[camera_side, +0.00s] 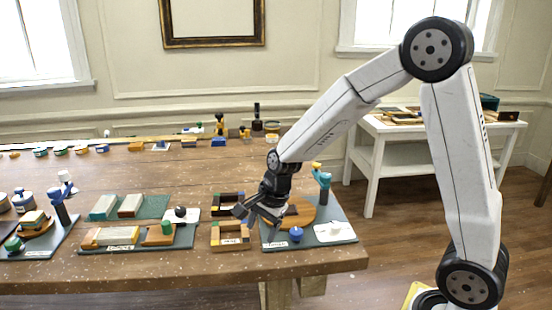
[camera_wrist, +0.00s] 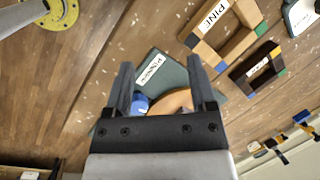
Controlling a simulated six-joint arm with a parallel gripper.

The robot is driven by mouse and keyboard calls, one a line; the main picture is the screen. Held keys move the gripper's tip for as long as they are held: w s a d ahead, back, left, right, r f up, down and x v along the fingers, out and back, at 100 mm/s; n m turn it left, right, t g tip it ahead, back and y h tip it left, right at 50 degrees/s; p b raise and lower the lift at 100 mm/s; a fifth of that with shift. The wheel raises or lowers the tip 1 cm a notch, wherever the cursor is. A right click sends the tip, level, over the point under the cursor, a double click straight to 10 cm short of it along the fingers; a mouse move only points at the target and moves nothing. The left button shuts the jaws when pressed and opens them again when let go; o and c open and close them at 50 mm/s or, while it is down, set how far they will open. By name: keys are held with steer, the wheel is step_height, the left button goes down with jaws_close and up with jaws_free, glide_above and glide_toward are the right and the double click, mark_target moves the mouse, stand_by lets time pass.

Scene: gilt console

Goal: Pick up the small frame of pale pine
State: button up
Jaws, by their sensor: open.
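The small pale pine frame (camera_side: 231,241) lies flat near the table's front edge, with a white label on its near side. In the wrist view the pine frame (camera_wrist: 235,48) is at the upper right, its label reads PINE, and it has coloured corner pieces. A similar dark frame (camera_side: 228,196) lies just behind it; it also shows in the wrist view (camera_wrist: 264,66). My gripper (camera_side: 250,216) is open and empty, above and to the right of the pine frame. In the wrist view my gripper's fingers (camera_wrist: 159,66) are spread over a green board, apart from both frames.
The green board (camera_side: 275,243) right of the frames holds a round wooden piece (camera_side: 303,212), a blue knob (camera_side: 296,234), a white piece (camera_side: 336,230) and a teal upright tool (camera_side: 323,186). Another board (camera_side: 186,240) with blocks lies left of the pine frame.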

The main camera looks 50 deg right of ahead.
mark_target(231, 242)
steer(key=w+m, duration=0.3)
steer(key=m, duration=0.1)
steer(key=w+m+y, duration=0.1)
steer(key=w+m, duration=0.2)
steer(key=shift+d+r+m, duration=0.15)
steer(key=shift+r+m, duration=0.05)
steer(key=shift+m, duration=0.2)
steer(key=shift+w+m+t+y, duration=0.3)
steer(key=shift+w+m, duration=0.15)
steer(key=shift+m, duration=0.35)
steer(key=shift+x, duration=1.25)
steer(key=shift+s+x, duration=0.1)
steer(key=shift+x, duration=1.2)
steer(key=shift+s+x, duration=0.15)
steer(key=shift+x, duration=1.15)
steer(key=shift+c, duration=0.2)
jaws_close()
